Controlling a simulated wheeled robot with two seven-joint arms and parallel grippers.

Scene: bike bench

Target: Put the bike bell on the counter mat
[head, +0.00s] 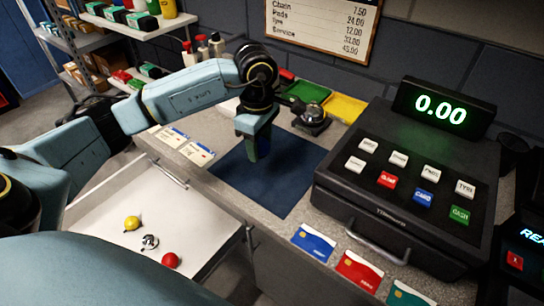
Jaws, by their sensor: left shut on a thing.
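The counter mat (290,185) is a dark blue square on the grey counter. My left gripper (258,149) points down over the mat's back left part, shut on a small dark green-and-blue thing (264,141) that the jaws mostly hide. I cannot tell whether that thing touches the mat. A small silver bell-like piece (150,242) lies in the open white drawer, between a yellow round piece (131,223) and a red round piece (171,260). I cannot tell for sure which is the bike bell. My right gripper is not in view.
A silver dome on a black base (311,115) stands behind the mat, by green (306,92) and yellow (344,107) trays. The cash register (400,180) borders the mat's right side. Cards (313,242) lie in front. The mat's front part is clear.

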